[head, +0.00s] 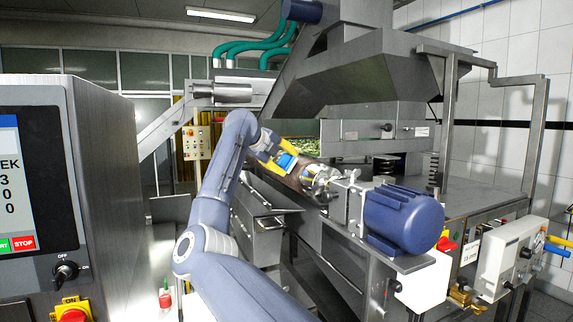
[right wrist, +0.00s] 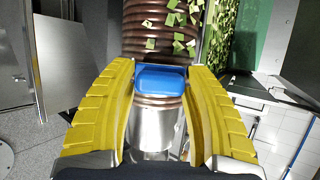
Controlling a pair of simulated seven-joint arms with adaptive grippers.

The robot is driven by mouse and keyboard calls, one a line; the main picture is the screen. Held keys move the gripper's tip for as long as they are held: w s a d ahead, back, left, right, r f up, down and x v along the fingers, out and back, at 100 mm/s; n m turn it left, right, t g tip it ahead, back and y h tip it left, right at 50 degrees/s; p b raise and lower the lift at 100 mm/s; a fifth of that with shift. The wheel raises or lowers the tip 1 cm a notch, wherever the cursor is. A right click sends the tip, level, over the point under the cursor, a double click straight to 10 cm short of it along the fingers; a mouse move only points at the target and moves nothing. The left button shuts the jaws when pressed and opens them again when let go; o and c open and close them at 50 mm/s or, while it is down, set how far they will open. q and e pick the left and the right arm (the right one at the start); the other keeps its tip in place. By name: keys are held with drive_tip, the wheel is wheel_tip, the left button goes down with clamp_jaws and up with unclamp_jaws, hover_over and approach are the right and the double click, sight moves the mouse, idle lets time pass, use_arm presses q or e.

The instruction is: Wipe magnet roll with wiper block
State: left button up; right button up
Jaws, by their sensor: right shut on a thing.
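The magnet roll is a brown ribbed cylinder; in the right wrist view the magnet roll (right wrist: 155,22) runs away from me, with several green flecks on its upper part. In the head view the magnet roll (head: 300,176) is partly hidden by my gripper and ends in a shiny metal hub. The wiper block (right wrist: 162,79) is blue and sits between my yellow fingers, over the roll's near part; it also shows in the head view (head: 286,161). My right gripper (right wrist: 162,85) is shut on the wiper block; it shows in the head view (head: 279,160). My left gripper is not in view.
A blue motor (head: 402,217) stands right of the roll. A large grey machine (head: 385,75) rises behind it. A control cabinet with a screen (head: 100,180) fills the left. A metal chute (head: 268,240) hangs below the roll. Green flakes (right wrist: 236,40) lie right of the roll.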

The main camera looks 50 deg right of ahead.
drive_tip(key=shift+w+a+r, duration=0.35)
drive_tip(key=shift+a+r, duration=0.1)
drive_tip(key=shift+a, duration=0.2)
drive_tip(key=shift+w+a+r, duration=0.35)
drive_tip(key=shift+a+r, duration=0.15)
drive_tip(key=shift+a, duration=0.1)
drive_tip(key=shift+w+a+r, duration=0.35)
drive_tip(key=shift+a+r, duration=0.1)
drive_tip(key=shift+a, duration=0.2)
drive_tip(key=shift+w+a+r, duration=0.3)
drive_tip(key=shift+a+r, duration=0.15)
drive_tip(key=shift+a, duration=0.1)
drive_tip(key=shift+w+a+r, duration=0.25)
drive_tip(key=shift+a+r, duration=0.15)
drive_tip(key=shift+a, duration=0.15)
drive_tip(key=shift+f, duration=0.1)
